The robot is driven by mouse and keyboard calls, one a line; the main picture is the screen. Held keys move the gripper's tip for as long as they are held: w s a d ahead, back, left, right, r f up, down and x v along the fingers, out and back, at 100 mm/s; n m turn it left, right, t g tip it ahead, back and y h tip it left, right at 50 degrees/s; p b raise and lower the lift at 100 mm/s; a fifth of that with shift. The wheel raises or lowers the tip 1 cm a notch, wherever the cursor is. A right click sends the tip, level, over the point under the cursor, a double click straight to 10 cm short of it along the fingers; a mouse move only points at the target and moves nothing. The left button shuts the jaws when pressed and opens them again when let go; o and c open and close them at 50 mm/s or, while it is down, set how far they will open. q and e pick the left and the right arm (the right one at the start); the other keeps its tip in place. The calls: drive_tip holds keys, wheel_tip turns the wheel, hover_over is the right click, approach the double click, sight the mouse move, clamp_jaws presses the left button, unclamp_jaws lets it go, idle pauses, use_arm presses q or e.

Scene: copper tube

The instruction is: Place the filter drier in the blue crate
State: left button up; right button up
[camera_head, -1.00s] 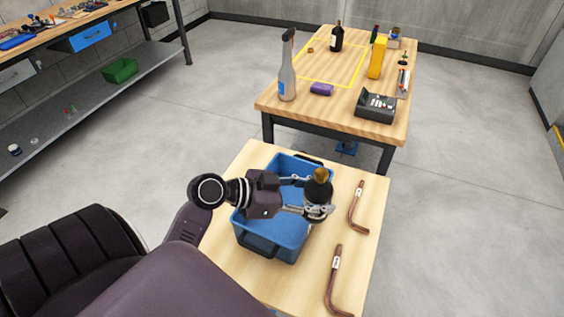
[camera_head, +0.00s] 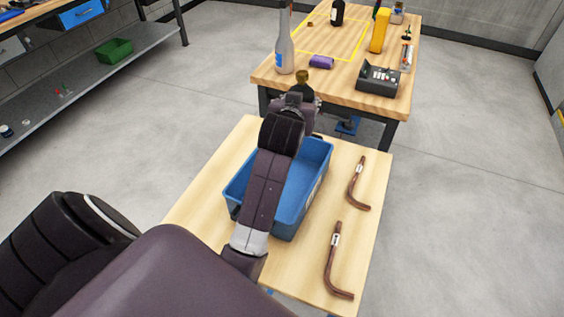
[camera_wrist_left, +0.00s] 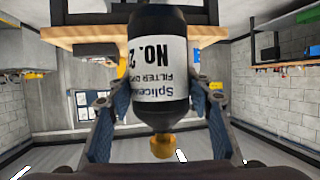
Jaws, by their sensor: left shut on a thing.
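The filter drier (camera_wrist_left: 160,72) is a black cylinder with a white label reading "FILTER DR" and "NO. 2" and a brass end; its brass-tipped top (camera_head: 302,78) shows in the head view. My left gripper (camera_head: 300,99) is shut on it; the fingers flank the body in the wrist view (camera_wrist_left: 157,104). In the head view it appears past the far end of the blue crate (camera_head: 315,157), near the gap between the two tables. The crate sits on the near wooden table, partly covered by my left arm. My right gripper is not in view.
Two bent copper tubes (camera_head: 357,184) (camera_head: 333,262) lie on the near table (camera_head: 372,225) right of the crate. The far table (camera_head: 345,84) holds a grey bottle (camera_head: 285,50), purple block (camera_head: 321,62), black device (camera_head: 378,80) and yellow object (camera_head: 380,30).

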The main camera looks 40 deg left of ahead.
use_arm(q)
drive_tip(key=shift+w+a+r+n+y, duration=0.15)
drive_tip(key=shift+a+r+n+y, duration=0.15)
drive_tip(key=shift+r, duration=0.1)
drive_tip(key=b, duration=0.1)
hover_over(296, 168)
wheel_tip(296, 168, down, 14)
drive_tip(key=shift+w+a+f, duration=0.1)
drive_tip(key=shift+a+f, duration=0.05)
drive_tip(key=shift+f, duration=2.65)
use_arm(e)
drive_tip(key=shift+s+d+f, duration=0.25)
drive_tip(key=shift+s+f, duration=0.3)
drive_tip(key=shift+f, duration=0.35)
use_arm(q)
drive_tip(key=o, duration=1.6)
drive_tip(key=shift+f, duration=0.1)
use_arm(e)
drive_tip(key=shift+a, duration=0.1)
use_arm(q)
drive_tip(key=shift+o, duration=0.2)
drive_tip(key=shift+g, duration=0.3)
